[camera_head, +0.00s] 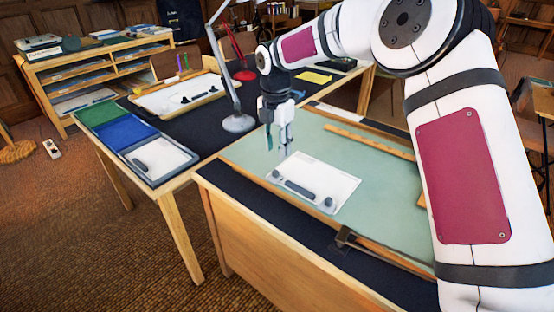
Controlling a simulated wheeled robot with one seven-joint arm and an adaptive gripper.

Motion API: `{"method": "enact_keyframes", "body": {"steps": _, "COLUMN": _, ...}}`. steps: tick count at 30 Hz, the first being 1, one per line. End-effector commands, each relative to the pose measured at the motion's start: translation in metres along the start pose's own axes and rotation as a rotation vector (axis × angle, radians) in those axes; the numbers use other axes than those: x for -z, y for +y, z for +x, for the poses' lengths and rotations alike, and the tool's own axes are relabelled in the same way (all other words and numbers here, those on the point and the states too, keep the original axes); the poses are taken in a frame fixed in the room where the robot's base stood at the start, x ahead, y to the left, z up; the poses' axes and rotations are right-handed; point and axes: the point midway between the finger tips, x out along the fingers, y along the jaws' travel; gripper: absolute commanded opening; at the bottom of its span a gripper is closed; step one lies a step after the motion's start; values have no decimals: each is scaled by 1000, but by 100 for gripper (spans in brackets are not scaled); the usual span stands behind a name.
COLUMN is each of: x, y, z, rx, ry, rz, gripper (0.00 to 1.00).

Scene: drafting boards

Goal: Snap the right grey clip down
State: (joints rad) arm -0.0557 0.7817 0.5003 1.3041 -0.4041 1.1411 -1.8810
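A white sheet or plate (335,180) lies on the green drafting board (365,172). Along its near edge are a small grey clip at the left (276,174), a long dark grey bar (300,190) and the right grey clip (328,202). The clips are too small to tell whether they are up or down. My gripper (278,148) points down above the far left part of the sheet, apart from the right clip. Its fingers look spread, with a gap between them and nothing visible held.
A wooden strip (370,142) lies across the board behind the sheet. A dark-headed tool (345,237) lies at the near edge. A lamp base (238,122) and a tray (178,95) stand on the dark table at left. My arm hides the board's right side.

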Motion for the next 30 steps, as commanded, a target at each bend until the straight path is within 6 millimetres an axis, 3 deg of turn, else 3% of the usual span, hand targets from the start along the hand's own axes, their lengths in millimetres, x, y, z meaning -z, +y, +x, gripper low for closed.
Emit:
{"method": "enact_keyframes", "body": {"steps": 3, "x": 0, "y": 0, "z": -22, "rx": -2, "ry": -1, "rz": 0, "gripper": 35}}
{"method": "enact_keyframes", "body": {"steps": 9, "x": 0, "y": 0, "z": -43, "rx": -1, "ry": 0, "rz": 0, "gripper": 35}}
{"method": "enact_keyframes", "body": {"steps": 23, "x": 1, "y": -2, "z": -50, "rx": 0, "ry": -4, "rz": 10, "gripper": 35}}
{"method": "enact_keyframes", "body": {"steps": 26, "x": 4, "y": -13, "z": -66, "rx": -1, "ry": -22, "rz": 66, "gripper": 35}}
{"method": "enact_keyframes", "body": {"steps": 30, "x": 12, "y": -46, "z": -107, "rx": -8, "ry": -70, "rz": 243, "gripper": 35}}
